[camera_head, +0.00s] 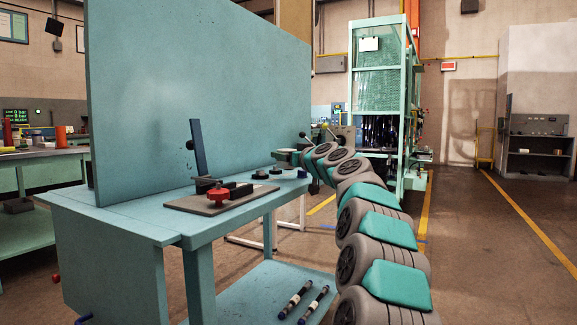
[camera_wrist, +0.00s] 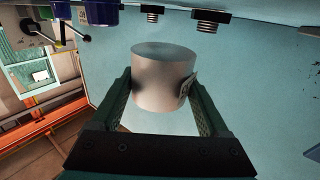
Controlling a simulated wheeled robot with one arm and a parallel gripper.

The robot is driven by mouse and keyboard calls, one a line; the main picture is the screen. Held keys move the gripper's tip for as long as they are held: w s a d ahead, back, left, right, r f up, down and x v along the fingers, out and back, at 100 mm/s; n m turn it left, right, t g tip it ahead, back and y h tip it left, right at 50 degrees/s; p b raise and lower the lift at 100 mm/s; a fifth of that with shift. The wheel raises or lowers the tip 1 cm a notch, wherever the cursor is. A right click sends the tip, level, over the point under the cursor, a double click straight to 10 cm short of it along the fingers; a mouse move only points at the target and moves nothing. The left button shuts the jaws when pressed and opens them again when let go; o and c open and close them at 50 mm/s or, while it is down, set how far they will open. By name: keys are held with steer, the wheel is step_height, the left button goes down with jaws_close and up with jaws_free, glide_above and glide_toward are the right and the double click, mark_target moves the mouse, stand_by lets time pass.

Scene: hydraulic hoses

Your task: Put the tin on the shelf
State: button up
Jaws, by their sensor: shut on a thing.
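A plain grey cylindrical tin (camera_wrist: 163,82) is held between the two fingers of my gripper (camera_wrist: 158,92) in the wrist view. The fingers press on its left and right sides, and a small tab or label shows at its right side. Whether the tin touches the surface behind it is unclear. In the head view my arm reaches to the far right end of the blue workbench (camera_head: 130,220); the gripper is small there and the tin cannot be made out. A low blue shelf (camera_head: 262,285) lies under the bench top.
Two dark rods (camera_head: 305,303) lie on the low shelf. A clamp plate with a red knob (camera_head: 218,194) and dark round parts (camera_head: 262,174) are on the bench. A tall blue panel (camera_head: 200,90) backs it. Threaded fittings (camera_wrist: 208,22) show in the wrist view.

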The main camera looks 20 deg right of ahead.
mark_target(289, 167)
steer(key=shift+w+d, duration=0.3)
steer(key=shift+f+b, duration=0.45)
steer(key=shift+f, duration=1.35)
steer(key=shift+f+b, duration=0.2)
steer(key=shift+b, duration=0.1)
steer(key=o, duration=1.3)
steer(key=shift+r, duration=0.1)
